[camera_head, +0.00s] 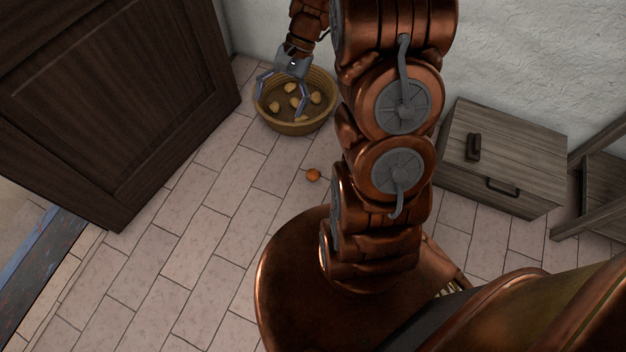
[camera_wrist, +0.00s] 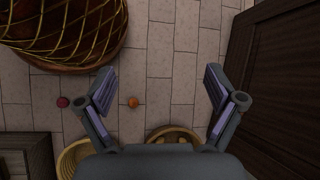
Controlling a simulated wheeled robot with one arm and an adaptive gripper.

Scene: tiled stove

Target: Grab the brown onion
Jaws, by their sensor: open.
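A small round orange-brown thing, which looks like the brown onion (camera_head: 313,174), lies on the tiled floor in the head view, beside my base. It also shows in the wrist view (camera_wrist: 132,102), between my fingers as seen from above but well below them. My gripper (camera_head: 283,97) is open and empty, and it appears above the wicker basket (camera_head: 297,130) by the wall. In the wrist view my gripper (camera_wrist: 158,82) has its two fingers wide apart. The basket holds several pale tan lumps (camera_head: 291,88) that look like potatoes.
A small dark red ball (camera_wrist: 62,102) lies left of the onion in the wrist view. Another woven basket (camera_wrist: 68,153) shows at the bottom left there. A dark wooden cabinet (camera_head: 120,90) stands left, a grey wooden drawer unit (camera_head: 510,145) right. The floor between is open.

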